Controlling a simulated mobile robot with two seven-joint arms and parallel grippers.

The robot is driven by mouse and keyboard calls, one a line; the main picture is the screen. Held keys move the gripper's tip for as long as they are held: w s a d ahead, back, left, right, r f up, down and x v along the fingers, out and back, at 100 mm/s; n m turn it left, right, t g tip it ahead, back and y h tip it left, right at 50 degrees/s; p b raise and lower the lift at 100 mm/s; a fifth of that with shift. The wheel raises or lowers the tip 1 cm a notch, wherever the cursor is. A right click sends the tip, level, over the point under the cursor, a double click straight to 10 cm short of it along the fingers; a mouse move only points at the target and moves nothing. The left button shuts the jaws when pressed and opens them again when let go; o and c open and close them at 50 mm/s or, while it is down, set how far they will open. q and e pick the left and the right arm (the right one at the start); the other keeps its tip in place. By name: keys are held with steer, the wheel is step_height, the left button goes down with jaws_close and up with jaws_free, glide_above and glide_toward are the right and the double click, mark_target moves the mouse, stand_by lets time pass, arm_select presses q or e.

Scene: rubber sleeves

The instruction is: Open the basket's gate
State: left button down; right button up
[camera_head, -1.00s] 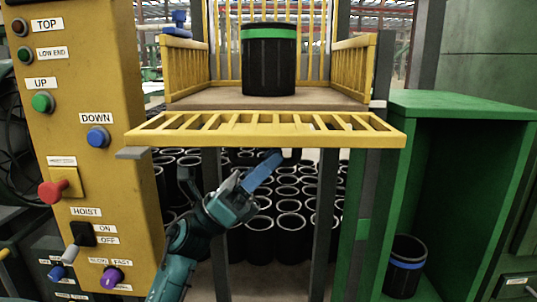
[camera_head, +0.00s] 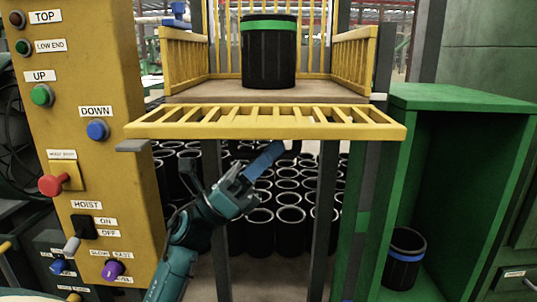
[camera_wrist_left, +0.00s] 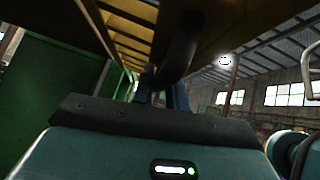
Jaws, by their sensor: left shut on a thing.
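The yellow basket (camera_head: 186,62) has barred sides and a flat floor (camera_head: 215,97). Its yellow barred gate (camera_head: 265,135) lies folded outward, roughly level, at the front of the floor. My left gripper (camera_head: 276,150) is below the gate, reaching up and right with its blue fingers. In the left wrist view the fingers (camera_wrist_left: 160,88) are shut on a dark curved handle (camera_wrist_left: 178,52) under the yellow gate. The head view hides most of this grip. My right gripper is in neither view.
A black sleeve with a green band (camera_head: 268,58) stands in the basket. The yellow control panel (camera_head: 85,170) is at left. A green cabinet (camera_head: 463,103) at right holds a blue-banded sleeve (camera_head: 404,258). Several black sleeves (camera_head: 260,222) stand behind grey posts (camera_head: 322,220).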

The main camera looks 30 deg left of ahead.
mark_target(268, 136)
arm_select(q)
steer(key=shift+r, duration=0.1)
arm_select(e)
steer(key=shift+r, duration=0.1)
